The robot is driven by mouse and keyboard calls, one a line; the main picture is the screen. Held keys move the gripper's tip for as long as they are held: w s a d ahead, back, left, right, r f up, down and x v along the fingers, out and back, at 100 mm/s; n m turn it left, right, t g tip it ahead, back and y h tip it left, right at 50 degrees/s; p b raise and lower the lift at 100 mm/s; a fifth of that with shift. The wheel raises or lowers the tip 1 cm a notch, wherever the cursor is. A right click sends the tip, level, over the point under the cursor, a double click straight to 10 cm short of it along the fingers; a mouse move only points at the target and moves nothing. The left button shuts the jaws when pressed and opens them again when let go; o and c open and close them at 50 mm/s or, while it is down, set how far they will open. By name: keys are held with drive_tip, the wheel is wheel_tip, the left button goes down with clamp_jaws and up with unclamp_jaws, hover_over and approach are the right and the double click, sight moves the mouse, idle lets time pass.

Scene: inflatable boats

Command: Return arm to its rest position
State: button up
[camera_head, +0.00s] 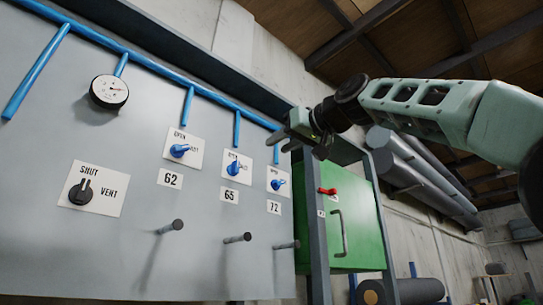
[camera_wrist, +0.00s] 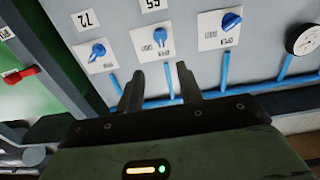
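My gripper (camera_head: 303,135) is raised near the upper right edge of the grey panel in the head view, at the end of my pale green arm. In the wrist view my gripper (camera_wrist: 160,88) shows two dark fingers spread apart with nothing between them. The fingers point toward the panel, and I cannot tell how far they are from it. Blue valve knobs marked 62 (camera_head: 180,150), 65 (camera_head: 233,168) and 72 (camera_head: 277,184) sit on the panel to the lower left of the gripper.
A blue pipe (camera_head: 155,65) with several branches runs along the panel, beside a round gauge (camera_head: 109,91). A black vent knob (camera_head: 81,191) is at the left. Pegs (camera_head: 237,238) stick out below. A green cabinet (camera_head: 350,215) with a red handle (camera_head: 327,191) stands right of the panel.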

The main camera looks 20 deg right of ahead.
drive_tip(key=shift+s+d, duration=0.1)
drive_tip(key=shift+s, duration=0.15)
drive_tip(key=shift+w, duration=0.1)
idle(0.4)
